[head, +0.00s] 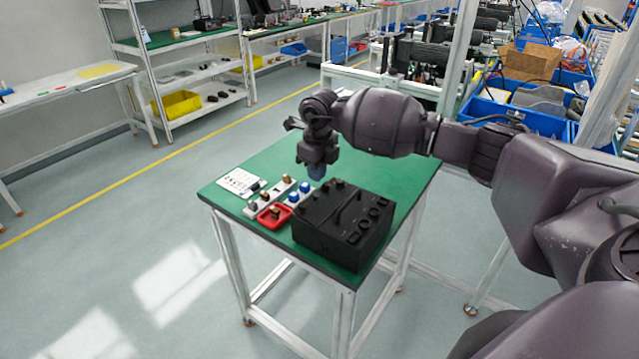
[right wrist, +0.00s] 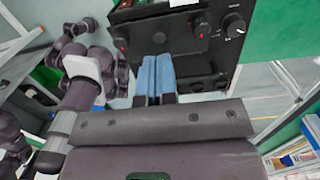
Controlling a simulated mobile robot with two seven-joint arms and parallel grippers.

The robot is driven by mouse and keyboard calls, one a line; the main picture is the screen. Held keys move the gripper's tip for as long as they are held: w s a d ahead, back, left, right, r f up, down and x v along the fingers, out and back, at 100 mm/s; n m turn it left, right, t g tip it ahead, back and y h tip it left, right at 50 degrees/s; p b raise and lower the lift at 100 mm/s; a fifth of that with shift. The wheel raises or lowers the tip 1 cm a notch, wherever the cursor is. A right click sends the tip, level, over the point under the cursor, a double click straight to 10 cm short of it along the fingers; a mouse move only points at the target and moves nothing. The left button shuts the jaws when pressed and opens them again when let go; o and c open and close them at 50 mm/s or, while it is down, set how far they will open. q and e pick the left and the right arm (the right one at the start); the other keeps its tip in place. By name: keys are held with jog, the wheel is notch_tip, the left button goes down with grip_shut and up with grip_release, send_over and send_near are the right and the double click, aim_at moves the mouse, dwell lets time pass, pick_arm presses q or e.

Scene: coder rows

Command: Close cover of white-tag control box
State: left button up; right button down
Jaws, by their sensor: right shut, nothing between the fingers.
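The black control box (head: 335,240) sits near the front right of the green table, with round knobs or rings on its top. A raised dark strip runs across the top; I cannot tell clearly how far the cover is open. In the right wrist view the box (right wrist: 205,48) shows knobs, a dark panel (right wrist: 160,32) and a white patch at the top edge, perhaps the tag (right wrist: 183,2). My right gripper (head: 317,172) points down above the table, by the back left side of the box. Its blue fingers (right wrist: 154,75) are together and empty, overlapping the box in view.
Left of the box on the table (head: 385,168) lie a red tray (head: 275,215), small blue-capped parts (head: 299,192), a pale strip with knobs and a white card (head: 240,182). The table's back right is clear. Shelves and blue bins (head: 530,117) stand farther off.

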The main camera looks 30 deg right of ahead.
jog(key=w+a+r+b, duration=0.1)
jog(key=w+r, duration=0.2)
jog(key=r, duration=0.5)
jog(key=shift+r, duration=0.35)
jog(key=shift+a, duration=0.15)
